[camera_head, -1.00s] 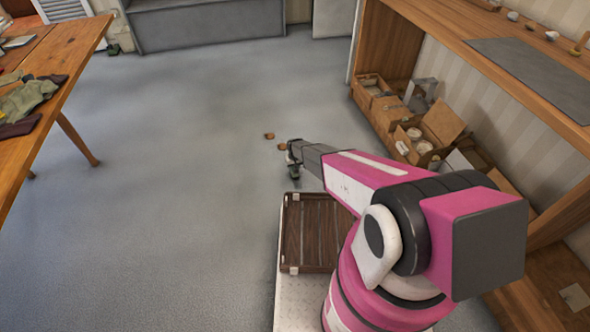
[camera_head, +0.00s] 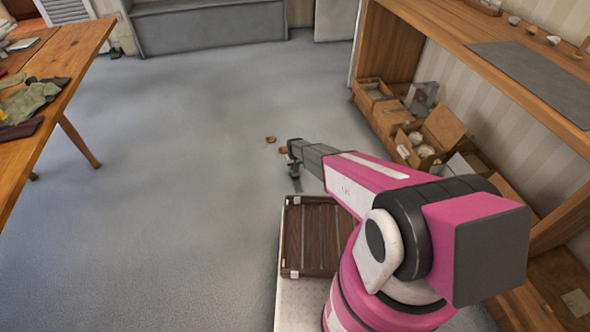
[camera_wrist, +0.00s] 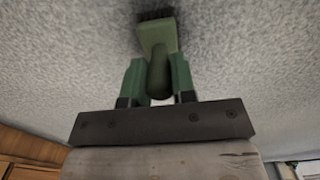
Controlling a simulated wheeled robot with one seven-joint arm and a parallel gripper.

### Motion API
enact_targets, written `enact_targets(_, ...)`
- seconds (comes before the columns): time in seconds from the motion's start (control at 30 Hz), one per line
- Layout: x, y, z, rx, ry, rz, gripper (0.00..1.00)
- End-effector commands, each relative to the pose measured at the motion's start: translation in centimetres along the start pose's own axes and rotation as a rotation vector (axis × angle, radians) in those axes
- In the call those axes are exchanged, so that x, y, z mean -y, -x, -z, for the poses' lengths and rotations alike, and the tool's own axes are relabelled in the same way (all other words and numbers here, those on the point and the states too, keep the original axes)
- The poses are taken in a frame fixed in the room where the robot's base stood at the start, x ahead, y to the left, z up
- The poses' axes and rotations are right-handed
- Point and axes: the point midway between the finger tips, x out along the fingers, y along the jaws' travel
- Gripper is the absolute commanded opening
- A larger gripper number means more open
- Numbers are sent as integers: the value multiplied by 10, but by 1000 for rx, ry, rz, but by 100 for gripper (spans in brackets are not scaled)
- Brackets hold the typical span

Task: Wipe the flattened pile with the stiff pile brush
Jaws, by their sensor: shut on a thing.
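My gripper (camera_wrist: 157,78) is shut on the stiff pile brush (camera_wrist: 158,38), with one green finger on each side of its rounded handle. The brush has a green body and dark bristles, which point away from my gripper at the top of the wrist view. Grey carpet lies behind the brush; I cannot tell whether the bristles touch it. In the head view my gripper (camera_head: 294,168) is small and low over the carpet, beyond the tray. The carpet (camera_head: 200,150) shows faint uneven shading, but I cannot pick out the flattened pile clearly.
Two small brown things (camera_head: 271,139) lie on the carpet just beyond my gripper. A slatted wooden tray (camera_head: 287,235) is nearer. Open cardboard boxes (camera_head: 446,125) stand under the shelf at right. A wooden table (camera_head: 70,65) is at left. The carpet between is clear.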

Motion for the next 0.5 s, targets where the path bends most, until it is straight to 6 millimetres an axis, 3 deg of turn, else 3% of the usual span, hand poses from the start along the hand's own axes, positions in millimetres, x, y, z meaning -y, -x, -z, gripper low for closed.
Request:
enact_targets(0.2,0,-1,13,-2,0,0,2)
enact_targets(0.5,0,0,13,-1,0,0,2)
